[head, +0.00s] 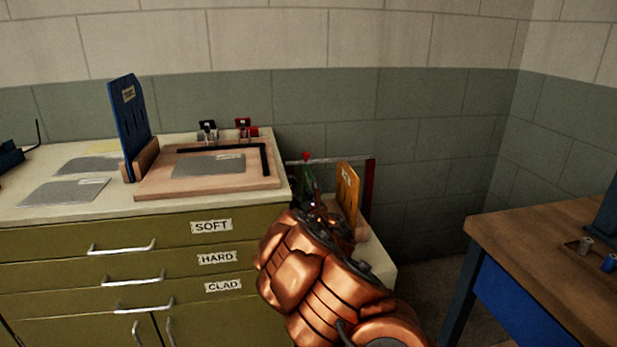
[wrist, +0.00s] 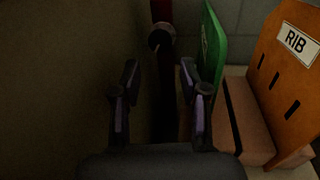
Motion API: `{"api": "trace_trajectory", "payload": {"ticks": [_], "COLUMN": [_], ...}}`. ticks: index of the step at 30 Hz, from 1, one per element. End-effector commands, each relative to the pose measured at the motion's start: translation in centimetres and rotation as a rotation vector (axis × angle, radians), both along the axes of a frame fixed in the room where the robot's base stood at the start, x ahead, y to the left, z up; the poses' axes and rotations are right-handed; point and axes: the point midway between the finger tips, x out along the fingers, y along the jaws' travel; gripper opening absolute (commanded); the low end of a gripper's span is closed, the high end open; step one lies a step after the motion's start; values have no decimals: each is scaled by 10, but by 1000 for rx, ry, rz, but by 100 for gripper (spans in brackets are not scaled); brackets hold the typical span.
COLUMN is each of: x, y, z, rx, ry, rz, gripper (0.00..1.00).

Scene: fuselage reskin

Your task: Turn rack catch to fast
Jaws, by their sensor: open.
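The rack (head: 330,160) stands at the right end of the cabinet, with a thin bar across its top and a dark red post. A small red piece (head: 306,156), perhaps the catch, sits near the bar's left end. In the head view my gripper (head: 328,210) partly hides the rack.
A green plate (wrist: 214,55) stands close by my right finger. An orange plate marked RIB (wrist: 284,75) stands in a wooden block (wrist: 245,125) farther right. A wooden board (head: 205,188) and blue plate (head: 128,125) are on the cabinet. A workbench (head: 550,235) is at right.

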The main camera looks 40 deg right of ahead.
Motion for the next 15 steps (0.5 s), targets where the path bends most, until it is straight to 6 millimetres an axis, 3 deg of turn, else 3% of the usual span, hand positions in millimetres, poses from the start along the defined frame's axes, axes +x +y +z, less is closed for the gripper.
{"api": "trace_trajectory", "payload": {"ticks": [15], "x": [33], "y": [-6], "z": [-2], "rx": [-7], "ry": [4], "rz": [2], "gripper": [44]}}
